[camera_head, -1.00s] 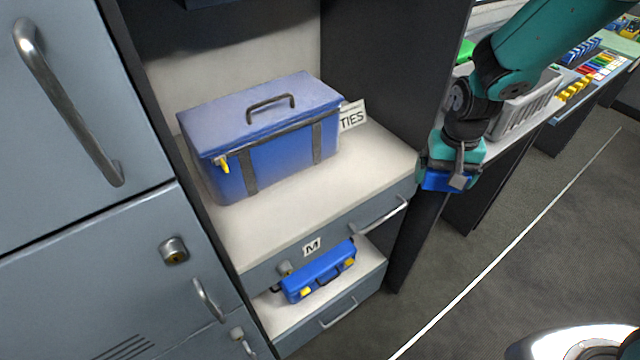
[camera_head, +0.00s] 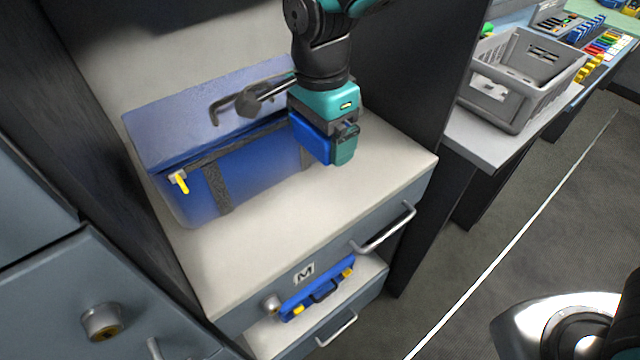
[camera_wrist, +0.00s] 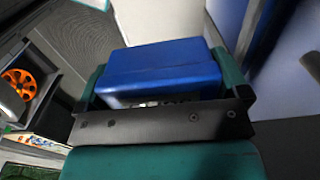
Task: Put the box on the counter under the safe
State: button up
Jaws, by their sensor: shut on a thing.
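My gripper (camera_head: 338,142) is shut on a small blue box (camera_head: 311,138), which hangs above the right part of the white counter (camera_head: 385,165). The box also shows in the wrist view (camera_wrist: 160,66) between the two teal fingers. It is just in front of the right end of the large blue cooler bag (camera_head: 250,165) that stands on the counter. I cannot tell whether the box touches the bag or the counter. The safe cannot be made out for certain in these views.
A drawer with a handle (camera_head: 384,228) is under the counter. A blue case (camera_head: 316,289) lies on the lower shelf below it. A grey basket (camera_head: 520,80) stands on the side table at right. Dark panels flank the counter; its front strip is bare.

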aim_at(322, 197)
notch_tip(322, 197, down, 13)
jog(key=shift+r+p, duration=0.2)
jog(key=shift+p, duration=0.3)
jog(key=shift+f, duration=0.15)
jog(key=o, duration=0.6)
